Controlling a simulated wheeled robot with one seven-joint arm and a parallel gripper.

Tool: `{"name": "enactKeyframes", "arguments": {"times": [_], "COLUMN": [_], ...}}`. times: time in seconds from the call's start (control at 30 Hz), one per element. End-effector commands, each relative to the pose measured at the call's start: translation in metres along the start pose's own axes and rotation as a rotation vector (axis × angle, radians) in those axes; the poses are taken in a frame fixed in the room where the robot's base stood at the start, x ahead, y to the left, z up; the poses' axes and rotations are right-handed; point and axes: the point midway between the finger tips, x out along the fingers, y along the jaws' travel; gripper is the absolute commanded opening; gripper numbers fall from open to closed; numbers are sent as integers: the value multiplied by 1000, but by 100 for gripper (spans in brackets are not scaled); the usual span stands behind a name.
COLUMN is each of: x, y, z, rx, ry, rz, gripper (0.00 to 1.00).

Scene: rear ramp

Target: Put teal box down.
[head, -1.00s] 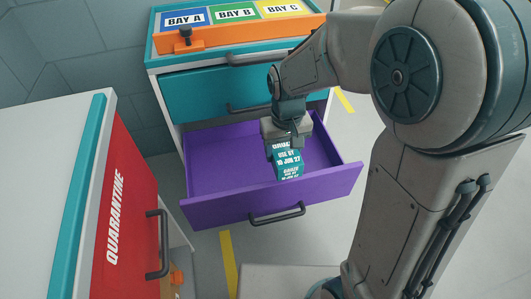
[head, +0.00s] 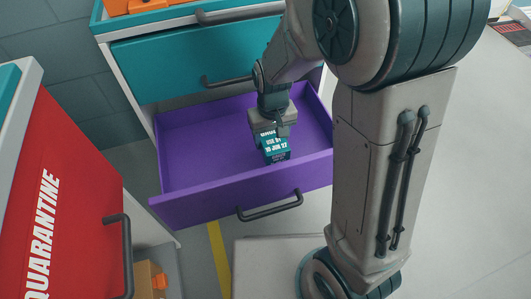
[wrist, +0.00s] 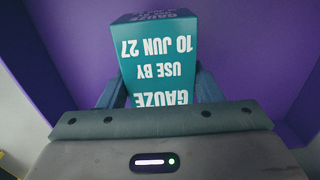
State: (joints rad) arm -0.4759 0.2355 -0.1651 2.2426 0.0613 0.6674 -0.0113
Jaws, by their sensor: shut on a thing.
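The teal box (head: 276,148) has white print; in the wrist view the teal box (wrist: 160,62) reads "GAUZE USE BY 10 JUN 27". My gripper (head: 272,132) is shut on it, with a finger on each side in the wrist view. The box is inside the open purple drawer (head: 200,212), towards its right side. Purple drawer surfaces surround the box in the wrist view. I cannot tell whether the box touches the drawer floor.
A teal drawer (head: 180,65) is shut above the purple one. A red door marked "QUARANTINE" (head: 70,190) with a dark handle stands at the left, beside a cardboard box (head: 150,278) low down. The left part of the purple drawer is empty.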

Motion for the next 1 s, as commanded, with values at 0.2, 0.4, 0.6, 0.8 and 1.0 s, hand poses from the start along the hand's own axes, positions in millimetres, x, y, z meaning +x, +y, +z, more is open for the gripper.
{"name": "enactKeyframes", "arguments": {"times": [0.2, 0.4, 0.6, 0.8, 1.0], "x": [28, 62, 68, 70, 71], "y": [-1, -1, -1, -1, -1], "z": [0, 0, 0, 0, 0], "rx": [0, -2, -1, -1, -1], "ry": [-1, -1, 1, 1, 1], "rz": [0, 0, 0, 0, 0], "gripper": [32, 32, 32, 32, 81]}}
